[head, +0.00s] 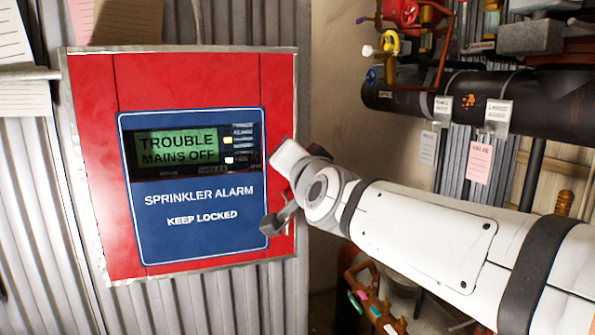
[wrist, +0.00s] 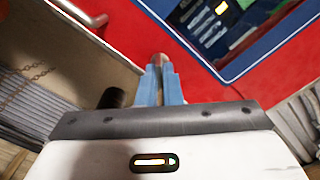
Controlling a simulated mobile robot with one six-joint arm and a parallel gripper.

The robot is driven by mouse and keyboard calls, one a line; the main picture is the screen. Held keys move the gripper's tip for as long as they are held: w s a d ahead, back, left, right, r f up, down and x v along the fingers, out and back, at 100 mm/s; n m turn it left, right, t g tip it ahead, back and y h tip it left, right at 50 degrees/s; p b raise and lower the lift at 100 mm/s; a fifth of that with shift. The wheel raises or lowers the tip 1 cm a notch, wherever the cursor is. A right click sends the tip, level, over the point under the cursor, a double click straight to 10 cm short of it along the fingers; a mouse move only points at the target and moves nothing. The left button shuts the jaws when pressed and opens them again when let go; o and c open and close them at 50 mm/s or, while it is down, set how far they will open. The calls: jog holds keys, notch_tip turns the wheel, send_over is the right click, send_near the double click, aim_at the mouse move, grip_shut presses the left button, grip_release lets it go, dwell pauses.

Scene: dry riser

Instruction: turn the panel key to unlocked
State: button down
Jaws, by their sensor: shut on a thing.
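The red alarm panel (head: 95,180) with a blue face (head: 200,225) is on the left in the head view. Its green display (head: 178,148) reads "TROUBLE MAINS OFF", and below it stands "SPRINKLER ALARM KEEP LOCKED". My gripper (head: 270,226) is at the panel's lower right edge. In the wrist view the blue-grey fingers (wrist: 159,72) are close together at the red panel face. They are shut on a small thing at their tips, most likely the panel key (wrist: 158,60). The fingers hide most of it, so I cannot tell which way it is turned.
A dark pipe (head: 400,98) with paper tags and red and yellow valve handles (head: 390,43) runs at the upper right. Corrugated metal wall (head: 30,200) lies behind the panel. A silver bar (wrist: 85,14) shows at the upper left of the wrist view.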

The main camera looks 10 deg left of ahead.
jog(key=m+b, duration=0.2)
jog(key=m, duration=0.7)
jog(key=shift+f+b, duration=0.15)
jog(key=shift+b, duration=0.2)
dwell(0.3)
jog(key=c, duration=1.6)
grip_release()
jog(key=p+v, duration=0.2)
jog(key=v, duration=0.5)
jog(key=shift+s+d, duration=0.2)
jog(key=shift+s, duration=0.1)
